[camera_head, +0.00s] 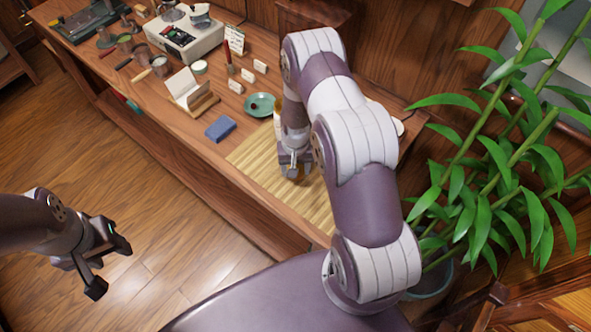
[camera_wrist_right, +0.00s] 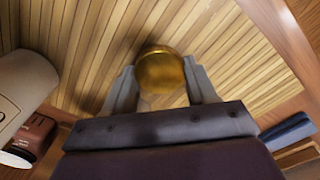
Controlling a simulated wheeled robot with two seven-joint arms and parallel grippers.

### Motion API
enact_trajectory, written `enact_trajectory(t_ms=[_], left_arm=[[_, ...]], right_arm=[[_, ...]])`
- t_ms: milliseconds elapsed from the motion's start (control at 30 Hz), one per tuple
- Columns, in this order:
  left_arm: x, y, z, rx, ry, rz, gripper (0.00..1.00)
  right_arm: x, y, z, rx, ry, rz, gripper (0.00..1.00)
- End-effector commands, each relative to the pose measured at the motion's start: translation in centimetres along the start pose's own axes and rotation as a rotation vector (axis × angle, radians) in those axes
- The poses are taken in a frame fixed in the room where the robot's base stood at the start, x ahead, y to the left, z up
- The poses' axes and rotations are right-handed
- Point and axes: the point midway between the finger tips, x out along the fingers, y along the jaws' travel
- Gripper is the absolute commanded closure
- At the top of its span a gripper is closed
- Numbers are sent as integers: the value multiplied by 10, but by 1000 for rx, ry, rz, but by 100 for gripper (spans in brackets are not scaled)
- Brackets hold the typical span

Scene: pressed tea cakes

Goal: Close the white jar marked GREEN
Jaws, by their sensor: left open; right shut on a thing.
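My right gripper (camera_head: 295,168) is low over the slatted bamboo mat (camera_head: 252,160) on the bench. In the right wrist view its fingers (camera_wrist_right: 160,78) are shut on a round golden thing (camera_wrist_right: 160,70), perhaps a knob or lid. A white jar (camera_wrist_right: 24,88) stands left of it in that view, partly cut off; only part of its mark shows, so GREEN cannot be read. A cream upright thing (camera_head: 278,120) shows beside my right forearm, mostly hidden. My left gripper (camera_head: 110,266) is open and empty, over the floor away from the bench.
A dark red-brown container (camera_wrist_right: 32,134) lies near the white jar. A leafy plant (camera_head: 500,165) is right of the bench. Open floor lies at left.

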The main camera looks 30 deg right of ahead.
Motion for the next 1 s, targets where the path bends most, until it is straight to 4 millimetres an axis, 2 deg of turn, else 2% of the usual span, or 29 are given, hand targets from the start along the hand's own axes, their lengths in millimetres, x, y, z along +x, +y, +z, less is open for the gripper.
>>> enact_trajectory(t_ms=[267, 367, 533, 800, 1000], left_arm=[[2, 0, 0, 0, 0, 0, 51], [6, 0, 1, 0, 0, 0, 51], [17, 0, 2, 0, 0, 0, 51], [30, 0, 4, 0, 0, 0, 51], [34, 0, 4, 0, 0, 0, 51]], right_arm=[[-4, 0, 0, 0, 1, 0, 75], [-12, 0, -1, 0, 2, 0, 75], [-41, 0, 0, 0, 4, -1, 75], [-78, -11, 65, -3, 1, 0, 76], [-99, -16, 98, -2, 1, 0, 76]])
